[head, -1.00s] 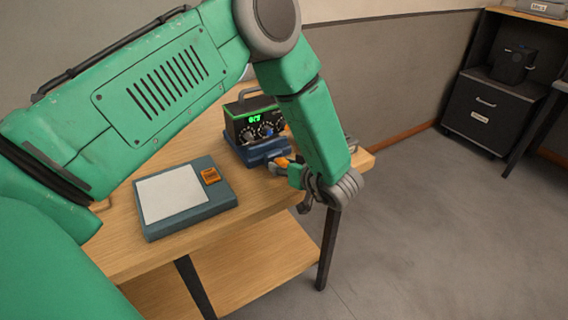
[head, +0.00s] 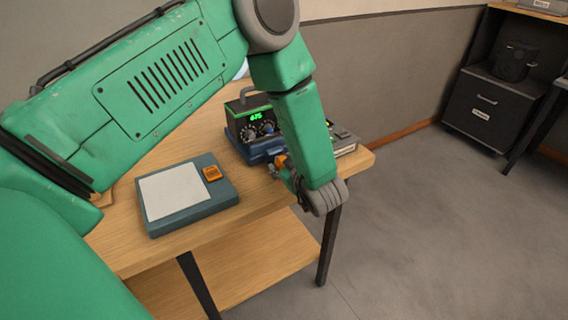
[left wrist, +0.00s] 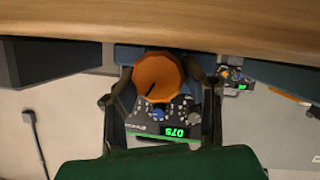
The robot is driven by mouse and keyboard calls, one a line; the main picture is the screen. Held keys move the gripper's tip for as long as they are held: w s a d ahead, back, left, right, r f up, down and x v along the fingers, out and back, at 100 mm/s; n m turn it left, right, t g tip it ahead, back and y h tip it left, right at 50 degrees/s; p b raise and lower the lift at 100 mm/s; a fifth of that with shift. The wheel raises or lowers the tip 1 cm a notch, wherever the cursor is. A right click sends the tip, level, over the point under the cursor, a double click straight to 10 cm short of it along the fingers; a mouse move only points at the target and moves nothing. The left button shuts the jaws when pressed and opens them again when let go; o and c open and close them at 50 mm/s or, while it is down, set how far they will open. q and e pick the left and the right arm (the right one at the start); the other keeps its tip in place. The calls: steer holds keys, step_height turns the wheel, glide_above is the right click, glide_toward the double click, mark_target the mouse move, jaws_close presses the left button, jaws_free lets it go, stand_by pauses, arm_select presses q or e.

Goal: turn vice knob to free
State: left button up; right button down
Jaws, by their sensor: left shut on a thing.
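The orange vice knob (left wrist: 158,78) is large and faceted, with a dark pointer line, in the left wrist view. My left gripper (left wrist: 161,75) has a finger on each side and is shut on it. In the head view the left gripper (head: 285,170) is at the front edge of the table, low in front of the blue base (head: 259,151), and mostly hidden by my forearm. The dark box (head: 233,125) with a green-lit display and small knobs stands behind it; its display (left wrist: 174,133) reads about 075, upside down in the left wrist view. My right gripper is out of view.
Another device (head: 343,142) stands right of my forearm. A black cabinet (head: 487,104) is far right; the floor between is clear.

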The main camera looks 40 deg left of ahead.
arm_select(q)
steer(key=shift+w, duration=0.1)
steer(key=o, duration=0.9)
steer(key=shift+a, duration=0.1)
steer(key=shift+c, duration=0.2)
steer(key=shift+w+f, duration=0.1)
steer(key=shift+s, duration=0.2)
steer(key=v, duration=1.1)
steer(key=shift+d, duration=0.35)
